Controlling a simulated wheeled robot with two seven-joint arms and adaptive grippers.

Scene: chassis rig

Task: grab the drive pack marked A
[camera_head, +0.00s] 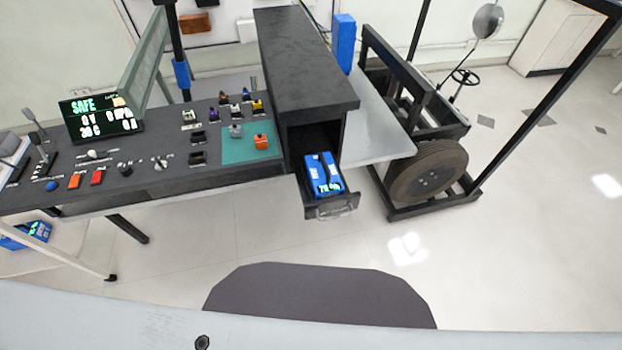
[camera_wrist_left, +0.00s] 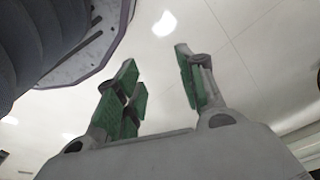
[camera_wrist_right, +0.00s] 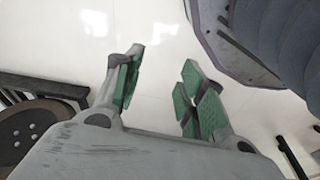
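A blue drive pack (camera_head: 322,172) with a lit green readout sits in the pulled-out drawer (camera_head: 334,208) of the black cabinet. Another blue pack (camera_head: 22,236) with a green readout rests on a white stand at the far left, partly cut off by the picture edge. I cannot make out a letter A on either pack. My left gripper (camera_wrist_left: 156,78) is open and empty, with bare floor beyond its green-padded fingers. My right gripper (camera_wrist_right: 160,78) is also open and empty over the floor. Neither gripper shows in the head view, and neither wrist view shows a pack.
The black cabinet (camera_head: 305,60) rises above the drawer. A dark console (camera_head: 120,180) with switches, connectors and a "SAFE" display (camera_head: 102,116) stands to its left. A frame with a wheel (camera_head: 428,172) stands to the right. The floor before the drawer is clear.

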